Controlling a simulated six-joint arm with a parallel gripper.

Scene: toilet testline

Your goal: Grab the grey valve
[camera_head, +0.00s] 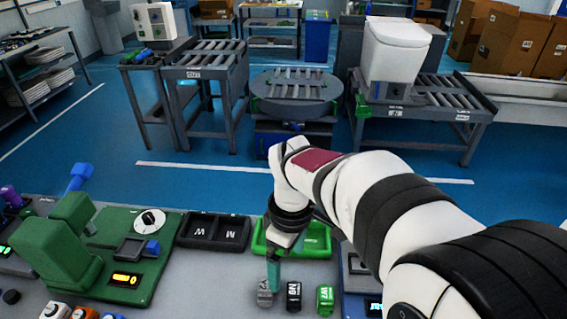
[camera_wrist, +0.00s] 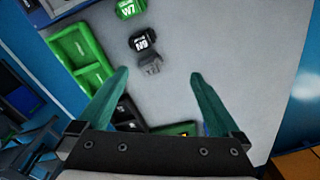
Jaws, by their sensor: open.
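The grey valve (camera_head: 265,295) stands on the grey table, at the left end of a short row. It also shows in the wrist view (camera_wrist: 151,65), just beyond the line between the fingertips and nearer the left finger. My gripper (camera_head: 273,284) is open and empty, with its teal fingers pointing down close to the grey valve. The two spread fingers show in the wrist view (camera_wrist: 159,76). I cannot tell the exact height of the fingertips above the table.
A black valve (camera_head: 294,296) and a green valve (camera_head: 326,299) stand to the right of the grey one. A green tray (camera_head: 318,246) and a black two-part tray (camera_head: 213,244) lie behind. A green fixture (camera_head: 145,283) is at left. Bare table lies left of the grey valve.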

